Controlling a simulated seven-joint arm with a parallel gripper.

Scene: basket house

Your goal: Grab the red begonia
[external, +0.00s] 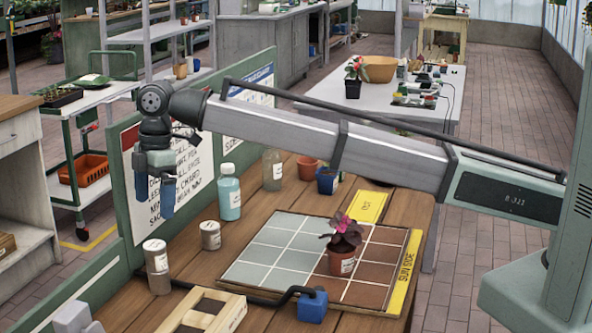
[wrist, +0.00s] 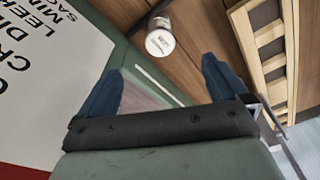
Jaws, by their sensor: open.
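A plant with dark reddish leaves and a magenta bloom (external: 344,232), likely the red begonia, stands upright in a terracotta pot (external: 341,262) on the tiled board's brown side. Another plant with red flowers (external: 356,68) stands in a black pot on the far table. My gripper (external: 168,196) hangs at the bench's left edge by the sign panel, well left of the tiled board and empty. In the wrist view its blue fingers (wrist: 160,85) are spread apart with nothing between them. Neither plant shows in the wrist view.
A blue bottle (external: 229,192), a clear bottle (external: 272,170) and small jars (external: 210,236) stand near my gripper. A white-lidded jar (wrist: 160,42) shows in the wrist view. A slatted wooden crate (external: 205,312) and a blue block with a black hose (external: 312,305) lie in front.

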